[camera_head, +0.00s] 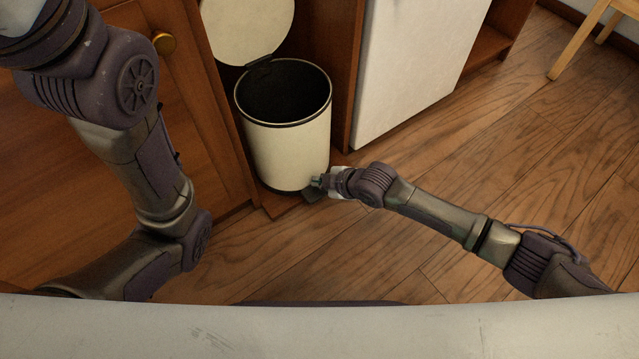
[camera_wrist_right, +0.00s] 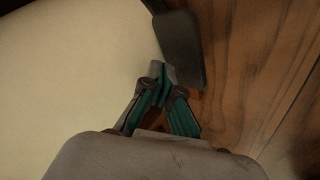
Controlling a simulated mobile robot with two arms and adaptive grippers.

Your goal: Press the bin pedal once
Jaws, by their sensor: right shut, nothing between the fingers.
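The white bin (camera_head: 288,150) stands in a gap between wooden cabinets in the head view, with its round lid (camera_head: 250,28) raised and its dark inside showing. Its dark pedal (camera_head: 313,195) sticks out at the base, low at the front. My right gripper (camera_head: 318,181) is at the pedal, beside the bin's lower wall. In the right wrist view the bin wall (camera_wrist_right: 70,70) fills the left, and the shut, empty fingertips (camera_wrist_right: 157,72) overlap the grey pedal (camera_wrist_right: 182,48). My left arm shows at the left of the head view; its gripper is out of the picture.
A white panel (camera_head: 415,60) stands right of the bin. The wooden floor (camera_head: 500,160) is clear at the right, with a chair leg (camera_head: 578,42) at the far right.

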